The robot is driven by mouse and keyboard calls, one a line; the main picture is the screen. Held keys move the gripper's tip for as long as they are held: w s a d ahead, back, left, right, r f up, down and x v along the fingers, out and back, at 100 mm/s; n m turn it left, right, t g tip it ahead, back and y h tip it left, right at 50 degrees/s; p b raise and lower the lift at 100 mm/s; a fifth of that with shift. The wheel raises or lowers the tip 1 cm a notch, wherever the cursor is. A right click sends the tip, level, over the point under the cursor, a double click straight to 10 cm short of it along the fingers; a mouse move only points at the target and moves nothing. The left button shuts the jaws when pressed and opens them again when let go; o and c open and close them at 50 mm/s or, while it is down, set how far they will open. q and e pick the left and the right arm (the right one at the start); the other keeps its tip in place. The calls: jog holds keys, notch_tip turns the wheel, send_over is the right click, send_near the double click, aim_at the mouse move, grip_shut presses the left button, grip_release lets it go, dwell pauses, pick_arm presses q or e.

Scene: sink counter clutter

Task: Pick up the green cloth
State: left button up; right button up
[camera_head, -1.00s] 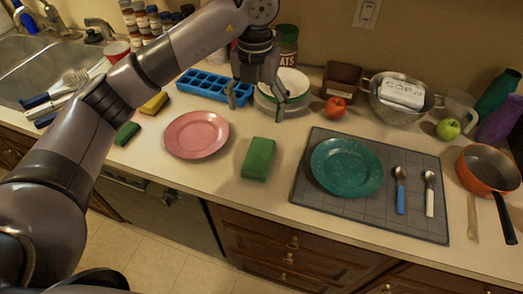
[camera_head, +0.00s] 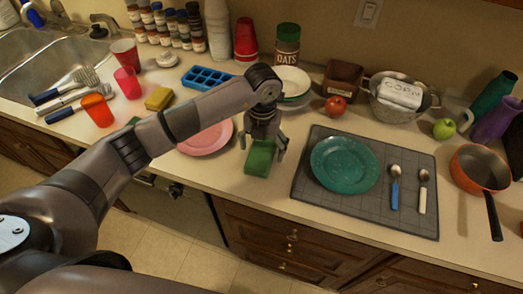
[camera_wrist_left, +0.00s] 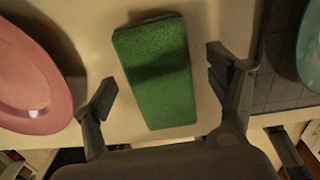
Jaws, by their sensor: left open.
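The green cloth (camera_head: 260,158) is a thick folded block on the counter, between the pink plate (camera_head: 207,138) and the grey mat (camera_head: 300,184). My left gripper (camera_head: 263,150) is open directly above it, fingers pointing down. In the left wrist view the cloth (camera_wrist_left: 158,72) lies ahead of and between the two open fingers of my left gripper (camera_wrist_left: 165,90), with a gap on each side. A dark shadow crosses the cloth. The fingers do not grip it. My right gripper is not in view.
A teal plate (camera_head: 345,164) and two spoons rest on the mat to the right. A yellow sponge (camera_head: 159,98), orange cup (camera_head: 97,110) and blue ice tray (camera_head: 206,77) are at left and back. A red apple (camera_head: 335,106) is behind the mat. Another green item is mostly hidden by my arm.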

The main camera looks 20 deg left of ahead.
pick_arm(q)
jog(key=shift+f, duration=0.3)
jog(key=shift+c, duration=0.4)
jog(key=c, duration=1)
